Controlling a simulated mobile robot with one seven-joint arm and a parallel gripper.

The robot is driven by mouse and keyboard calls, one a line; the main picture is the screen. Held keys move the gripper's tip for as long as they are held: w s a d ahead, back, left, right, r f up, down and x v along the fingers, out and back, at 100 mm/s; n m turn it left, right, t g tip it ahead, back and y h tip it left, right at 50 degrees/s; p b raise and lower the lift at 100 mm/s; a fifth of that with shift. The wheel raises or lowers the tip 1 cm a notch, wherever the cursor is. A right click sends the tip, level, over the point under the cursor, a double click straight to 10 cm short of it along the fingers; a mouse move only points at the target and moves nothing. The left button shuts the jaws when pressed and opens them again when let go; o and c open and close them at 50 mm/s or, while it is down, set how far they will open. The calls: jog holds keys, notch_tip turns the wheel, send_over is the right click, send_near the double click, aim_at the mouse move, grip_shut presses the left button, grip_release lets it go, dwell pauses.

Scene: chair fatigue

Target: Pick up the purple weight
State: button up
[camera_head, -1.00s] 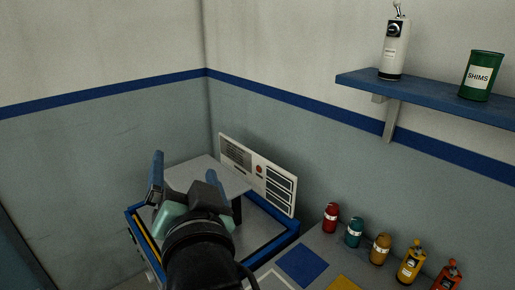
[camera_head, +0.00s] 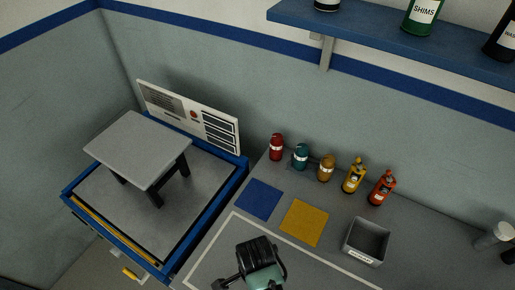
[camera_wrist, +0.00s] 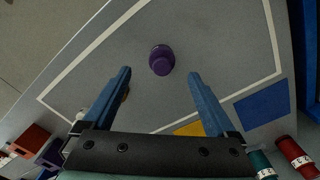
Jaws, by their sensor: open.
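The purple weight (camera_wrist: 162,62) stands on the grey bench top inside a white outlined area in the wrist view. It lies between and slightly beyond the tips of my open gripper (camera_wrist: 159,74), with clear space to both blue fingers. I cannot tell the height of the fingers above it. In the head view the weight does not show. There, my wrist and gripper body show at the bottom edge, and the fingers are out of sight.
A blue square (camera_head: 258,199) and a yellow square (camera_head: 304,222) mark the bench. Several coloured bottles, including a red one (camera_head: 277,147), line the wall. A grey bin (camera_head: 366,242) stands at right. A small stool (camera_head: 140,149) stands on the blue-framed platform (camera_head: 205,223) at left.

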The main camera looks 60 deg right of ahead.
jog(key=shift+d+f+p, duration=0.15)
jog(key=shift+f+p, duration=0.05)
jog(key=shift+f, duration=1.35)
jog(key=shift+d+f+p, duration=0.15)
jog(key=shift+f, duration=1.35)
grip_shut()
